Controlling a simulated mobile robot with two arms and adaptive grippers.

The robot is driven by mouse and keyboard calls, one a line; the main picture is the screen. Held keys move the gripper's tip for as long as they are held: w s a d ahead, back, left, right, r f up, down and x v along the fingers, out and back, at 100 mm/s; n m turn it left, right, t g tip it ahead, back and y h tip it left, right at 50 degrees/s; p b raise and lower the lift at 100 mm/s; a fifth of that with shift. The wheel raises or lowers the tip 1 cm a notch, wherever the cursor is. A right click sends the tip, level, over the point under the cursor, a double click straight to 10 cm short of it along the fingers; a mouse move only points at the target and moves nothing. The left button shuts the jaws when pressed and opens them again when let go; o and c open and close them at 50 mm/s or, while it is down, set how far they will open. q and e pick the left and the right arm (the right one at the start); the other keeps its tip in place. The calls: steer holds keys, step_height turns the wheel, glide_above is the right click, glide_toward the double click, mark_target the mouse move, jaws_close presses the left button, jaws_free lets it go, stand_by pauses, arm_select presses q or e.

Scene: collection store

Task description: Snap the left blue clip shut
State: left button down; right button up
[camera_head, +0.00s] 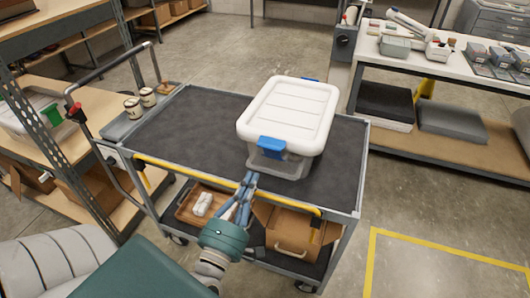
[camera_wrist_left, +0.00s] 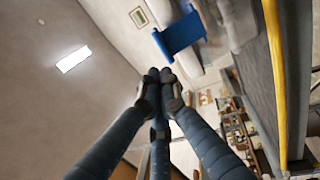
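A clear plastic box with a white lid (camera_head: 290,108) stands on the dark cart top. One blue clip (camera_head: 271,144) is on its near side, and another blue clip (camera_head: 310,80) shows partly at the far side. The near clip appears to stick out from the box in the left wrist view (camera_wrist_left: 180,35). My left gripper (camera_head: 249,178) is just below and in front of this clip, near the cart's front edge. Its fingertips (camera_wrist_left: 160,75) are together with nothing seen between them, and apart from the clip. My right gripper is not in view.
The cart (camera_head: 195,125) has a yellow front rail (camera_head: 190,172) close to my left gripper. A cardboard box (camera_head: 290,232) and a tray sit on its lower shelf. Two small jars (camera_head: 140,102) stand at the left end. The mat left of the box is clear.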

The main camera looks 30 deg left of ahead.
mark_target(270, 146)
arm_select(q)
steer(key=p+x, duration=0.1)
steer(key=x, duration=0.3)
steer(key=r+p+x, duration=0.1)
steer(key=p+x, duration=0.1)
steer(key=x, duration=0.2)
steer(key=r+p+x, duration=0.1)
steer(key=p+x, duration=0.1)
steer(key=x, duration=0.3)
steer(key=shift+s+d, duration=0.15)
steer(key=shift+f, duration=0.1)
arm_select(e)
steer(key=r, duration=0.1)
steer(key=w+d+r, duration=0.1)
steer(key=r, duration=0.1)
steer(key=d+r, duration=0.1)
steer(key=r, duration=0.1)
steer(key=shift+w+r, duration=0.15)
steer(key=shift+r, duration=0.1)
arm_select(q)
steer(key=shift+d, duration=0.1)
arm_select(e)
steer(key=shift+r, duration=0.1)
